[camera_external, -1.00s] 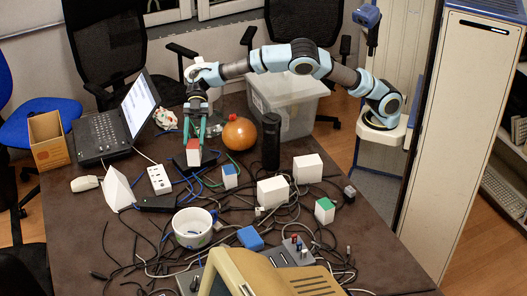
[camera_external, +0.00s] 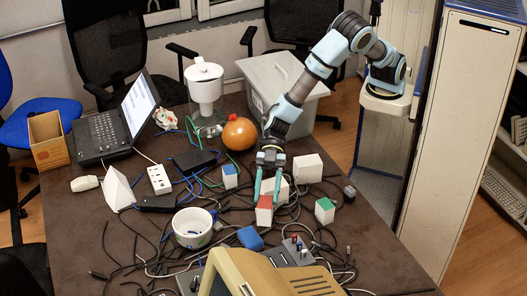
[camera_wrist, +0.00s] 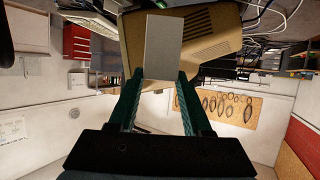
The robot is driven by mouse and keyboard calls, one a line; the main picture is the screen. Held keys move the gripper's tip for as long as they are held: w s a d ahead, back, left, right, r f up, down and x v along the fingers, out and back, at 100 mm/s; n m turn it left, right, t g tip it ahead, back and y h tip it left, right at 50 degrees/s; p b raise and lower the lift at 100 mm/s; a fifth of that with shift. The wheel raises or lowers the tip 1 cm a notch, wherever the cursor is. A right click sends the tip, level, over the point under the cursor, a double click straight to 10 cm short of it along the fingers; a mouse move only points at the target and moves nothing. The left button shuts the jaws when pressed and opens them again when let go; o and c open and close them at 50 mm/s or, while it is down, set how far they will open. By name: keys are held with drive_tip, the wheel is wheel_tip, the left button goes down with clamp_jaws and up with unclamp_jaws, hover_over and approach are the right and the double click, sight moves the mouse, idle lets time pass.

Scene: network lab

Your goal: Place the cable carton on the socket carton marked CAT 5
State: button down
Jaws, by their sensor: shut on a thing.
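My gripper (camera_external: 268,195) is shut on a white carton with a red top (camera_external: 264,214). In the wrist view the carton shows as a plain grey face (camera_wrist: 163,48) between the green fingers (camera_wrist: 160,95). It is upright; whether it hangs above the table or touches something cannot be told. A larger white box (camera_external: 286,187) is partly hidden behind my fingers. Another white box (camera_external: 307,168) is behind it to the right. A blue-topped carton (camera_external: 230,177) is to the left and a green-topped carton (camera_external: 325,211) to the right. No CAT 5 marking is readable.
Loose cables cover much of the table (camera_external: 70,225). A white bowl (camera_external: 193,228), a blue block (camera_external: 250,238) and a beige monitor (camera_external: 265,272) are near the front. An orange ball-shaped object (camera_external: 239,134) and a clear bin (camera_external: 300,118) are at the back.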

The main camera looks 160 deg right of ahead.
drive_tip(key=s+a+f+m+h+p, duration=0.35)
drive_tip(key=s+a+p, duration=0.45)
drive_tip(key=a, duration=0.7)
drive_tip(key=s+d+r+m+g+h+b, duration=0.2)
drive_tip(key=s+d+r+m+g+h, duration=0.1)
drive_tip(key=s+d+m+h, duration=0.3)
drive_tip(key=s+d+r+m+g+h+b, duration=0.2)
drive_tip(key=s+d+r+m+g+h, duration=0.15)
drive_tip(key=s+d+m+h, duration=0.3)
drive_tip(key=m+g+b, duration=0.2)
drive_tip(key=m+g, duration=0.7)
drive_tip(key=g, duration=0.3)
hover_over(315, 164)
drive_tip(key=shift+y, duration=0.3)
drive_tip(key=shift+f, duration=4.95)
drive_tip(key=shift+f, duration=0.15)
